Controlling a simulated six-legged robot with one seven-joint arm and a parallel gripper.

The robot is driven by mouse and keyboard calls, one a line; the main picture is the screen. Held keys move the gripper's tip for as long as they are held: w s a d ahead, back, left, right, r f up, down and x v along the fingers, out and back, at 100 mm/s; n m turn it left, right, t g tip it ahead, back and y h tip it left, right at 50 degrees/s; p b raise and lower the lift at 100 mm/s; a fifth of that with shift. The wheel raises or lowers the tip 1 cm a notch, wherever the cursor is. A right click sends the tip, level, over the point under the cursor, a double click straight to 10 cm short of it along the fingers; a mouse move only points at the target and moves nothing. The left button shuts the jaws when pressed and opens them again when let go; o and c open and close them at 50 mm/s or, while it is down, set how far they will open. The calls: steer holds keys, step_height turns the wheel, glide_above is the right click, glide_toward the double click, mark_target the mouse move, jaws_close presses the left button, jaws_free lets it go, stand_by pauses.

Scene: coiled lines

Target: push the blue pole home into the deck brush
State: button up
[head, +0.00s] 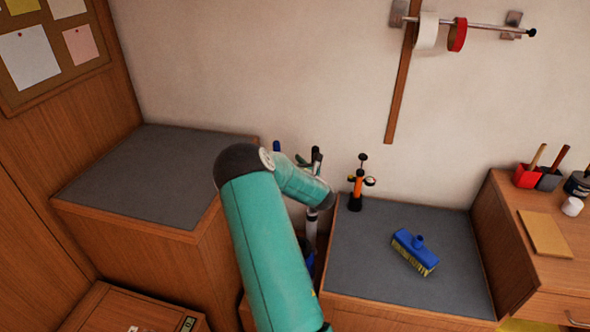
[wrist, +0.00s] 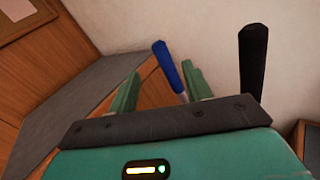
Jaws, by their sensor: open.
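The blue deck brush (head: 414,252) lies on the grey top of the right counter in the head view, yellow bristles toward the front, a short blue socket on its upper side. The blue pole shows only as a blue tip (head: 277,146) behind my arm in the head view. In the wrist view the blue pole (wrist: 168,66) leans with its blue grip up and a pale shaft below. My gripper (wrist: 160,72) is open; the pole appears between its two green fingers, but depth is unclear.
A black-handled pole (wrist: 252,62) stands just right of my gripper. An orange and black tool (head: 357,186) stands at the right counter's back-left corner. The left counter (head: 145,175) is bare.

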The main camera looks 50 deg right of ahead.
mark_target(278, 151)
steer(key=w+d+f+n, duration=0.1)
steer(key=w, duration=0.3)
steer(key=w+d+f+n+y, duration=0.1)
steer(key=w+d, duration=0.1)
steer(key=w, duration=0.2)
steer(key=w+d+f+n, duration=0.1)
steer(key=w, duration=0.3)
steer(key=shift+d+t, duration=0.35)
steer(key=shift+t, duration=0.05)
jaws_close()
step_height(278, 151, up, 32)
stand_by(1.4)
steer(key=shift+s, duration=0.1)
